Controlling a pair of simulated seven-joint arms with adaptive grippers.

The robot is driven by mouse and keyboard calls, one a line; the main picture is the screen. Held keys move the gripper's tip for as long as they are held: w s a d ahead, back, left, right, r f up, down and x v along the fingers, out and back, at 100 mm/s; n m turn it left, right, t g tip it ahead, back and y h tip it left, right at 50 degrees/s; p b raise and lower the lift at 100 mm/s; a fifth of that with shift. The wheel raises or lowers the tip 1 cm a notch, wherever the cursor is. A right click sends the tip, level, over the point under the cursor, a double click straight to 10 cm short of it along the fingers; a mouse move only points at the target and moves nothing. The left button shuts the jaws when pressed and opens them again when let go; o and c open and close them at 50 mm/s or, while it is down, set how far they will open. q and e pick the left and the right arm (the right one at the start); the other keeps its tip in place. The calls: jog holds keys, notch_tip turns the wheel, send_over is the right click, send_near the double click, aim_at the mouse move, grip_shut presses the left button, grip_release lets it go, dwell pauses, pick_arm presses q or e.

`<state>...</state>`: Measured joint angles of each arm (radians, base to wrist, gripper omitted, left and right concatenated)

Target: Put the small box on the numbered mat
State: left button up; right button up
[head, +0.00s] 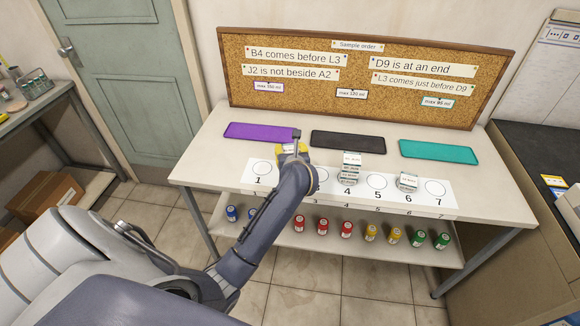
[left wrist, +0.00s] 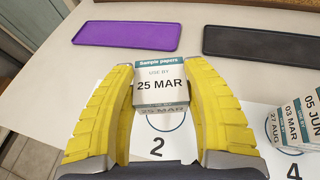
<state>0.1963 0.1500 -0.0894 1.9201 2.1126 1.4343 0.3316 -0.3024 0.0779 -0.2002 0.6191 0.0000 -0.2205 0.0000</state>
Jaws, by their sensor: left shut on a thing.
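My left gripper (head: 292,149), with yellow fingers, is shut on a small box (left wrist: 160,86) with a teal band reading "Sample papers" and a "25 MAR" use-by date. In the left wrist view the box is between the fingers, just behind the printed 2. The white numbered mat (head: 392,190) has circles in a row, and the circle by the 2 is partly covered by the box. I cannot tell if the box touches the mat. My left arm hides part of the mat in the head view. My right gripper is not in view.
A stack of similar boxes (head: 348,174) stands by 4, and another box (head: 408,181) is at 6. Purple (head: 258,132), black (head: 347,139) and teal (head: 438,152) trays lie behind the mat. A corkboard (head: 355,105) with notes stands at the back. Coloured jars fill the lower shelf.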

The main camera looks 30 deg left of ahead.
pick_arm(q)
jog(key=shift+f, duration=3.75)
jog(key=shift+f, duration=0.15)
jog(key=o, duration=1.1)
jog(key=shift+o, duration=0.2)
jog(key=shift+s+d+r, duration=0.15)
jog(key=shift+r, duration=0.1)
jog(key=v, duration=1.1)
jog(key=shift+s+r, duration=0.2)
jog(key=shift+r, duration=0.05)
jog(key=shift+d, duration=0.1)
